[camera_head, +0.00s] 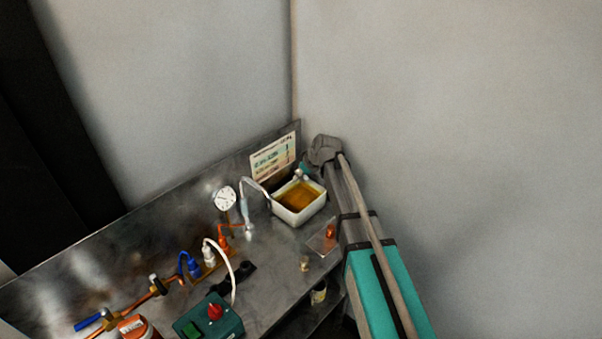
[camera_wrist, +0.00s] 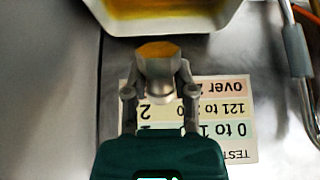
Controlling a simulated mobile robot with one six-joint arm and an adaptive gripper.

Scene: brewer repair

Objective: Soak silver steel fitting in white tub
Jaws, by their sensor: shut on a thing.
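The white tub (camera_head: 297,217) stands at the back right corner of the steel bench and holds an amber liquid (camera_head: 299,196). The tub also shows at the top of the wrist view (camera_wrist: 215,22). In the head view my gripper is at the tub's far right edge, and the fitting is small there.
A printed chart (camera_head: 273,157) is on the back panel behind the tub. A small clear tray with an orange piece (camera_head: 329,232) lies in front. A green control box (camera_head: 209,320) is nearer.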

